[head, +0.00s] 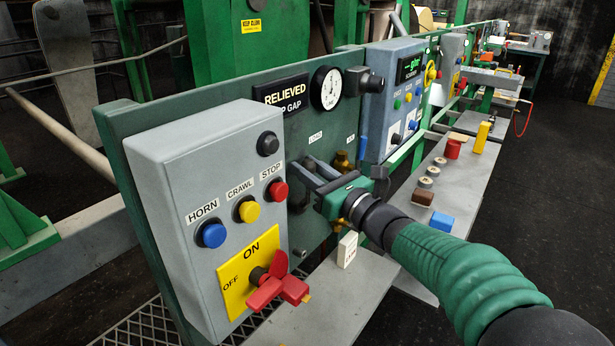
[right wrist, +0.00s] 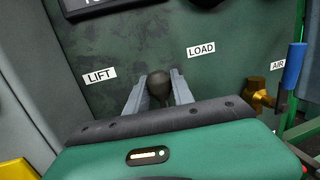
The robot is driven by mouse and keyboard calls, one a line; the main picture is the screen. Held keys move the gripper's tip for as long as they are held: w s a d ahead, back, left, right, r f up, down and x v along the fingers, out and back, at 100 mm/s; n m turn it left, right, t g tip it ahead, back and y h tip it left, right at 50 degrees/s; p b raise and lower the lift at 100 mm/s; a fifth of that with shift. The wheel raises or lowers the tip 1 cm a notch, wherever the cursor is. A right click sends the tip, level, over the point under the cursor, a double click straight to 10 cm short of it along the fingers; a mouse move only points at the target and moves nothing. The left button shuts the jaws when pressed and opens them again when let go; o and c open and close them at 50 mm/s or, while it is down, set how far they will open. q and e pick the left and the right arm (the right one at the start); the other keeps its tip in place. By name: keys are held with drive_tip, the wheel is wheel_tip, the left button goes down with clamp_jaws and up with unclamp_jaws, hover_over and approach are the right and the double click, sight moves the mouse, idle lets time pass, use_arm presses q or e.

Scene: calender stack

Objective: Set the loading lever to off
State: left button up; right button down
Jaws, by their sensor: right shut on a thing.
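The loading lever shows in the right wrist view as a dark round knob (right wrist: 159,86) on the green panel (right wrist: 130,50). It stands between and below the LIFT label (right wrist: 100,75) and the LOAD label (right wrist: 201,49). My right gripper (right wrist: 158,92) has its two grey fingers on either side of the knob and is shut on it. In the head view my right gripper (head: 308,176) reaches to the panel just right of the grey control box; its fingers and arm hide most of the lever there. The lever's base is hidden. My left gripper is not in view.
The grey control box (head: 160,165) carries HORN, CRAWL and STOP buttons and a red switch (head: 275,283) on a yellow ON/OFF plate. A brass air valve (head: 342,162) is close right of the gripper. A grey shelf (head: 335,300) with small items runs below.

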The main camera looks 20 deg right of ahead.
drive_tip(key=shift+d, duration=0.1)
drive_tip(key=c, duration=1.4)
unclamp_jaws()
drive_tip(key=shift+r, duration=0.1)
drive_tip(key=o, duration=0.3)
drive_tip(key=shift+s, duration=0.1)
drive_tip(key=shift+s+d, duration=0.25)
drive_tip(key=shift+s, duration=0.05)
drive_tip(key=b+v, duration=0.1)
drive_tip(key=v, duration=1.5)
drive_tip(key=shift+f, duration=0.25)
